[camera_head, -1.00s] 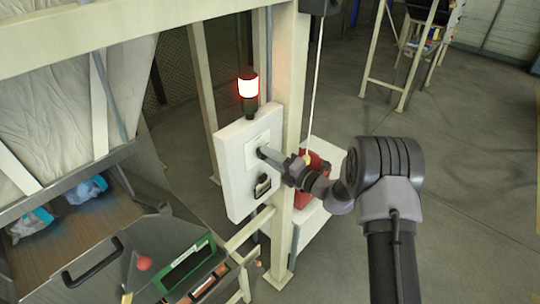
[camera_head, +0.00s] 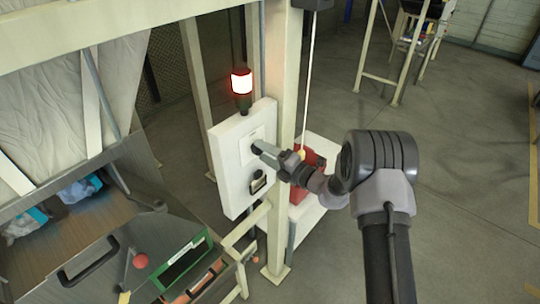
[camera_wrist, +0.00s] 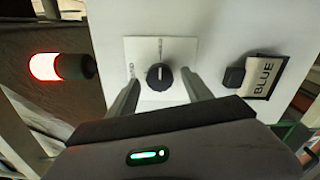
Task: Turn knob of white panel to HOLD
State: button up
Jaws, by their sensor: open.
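The white panel (camera_head: 231,185) is mounted on a cream post in the head view and fills the middle of the wrist view (camera_wrist: 215,30). Its black round knob (camera_wrist: 160,77) sits on a pale label plate (camera_wrist: 180,50), with a light pointer mark toward the top of the wrist view. The plate's lettering is too small to read surely. My gripper (camera_wrist: 163,90) is open, its two fingers on either side of the knob with gaps showing. In the head view my gripper (camera_head: 262,148) reaches the panel from the right and partly hides the knob.
A lit red-and-white beacon (camera_head: 241,83) stands on the panel top. A pull cord (camera_head: 309,80) hangs near my arm. A red box (camera_head: 308,170) stands behind it.

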jog(key=b+v, duration=0.2)
jog(key=v, duration=1.5)
jog(key=shift+s+d, duration=0.1)
jog(key=shift+d, duration=0.05)
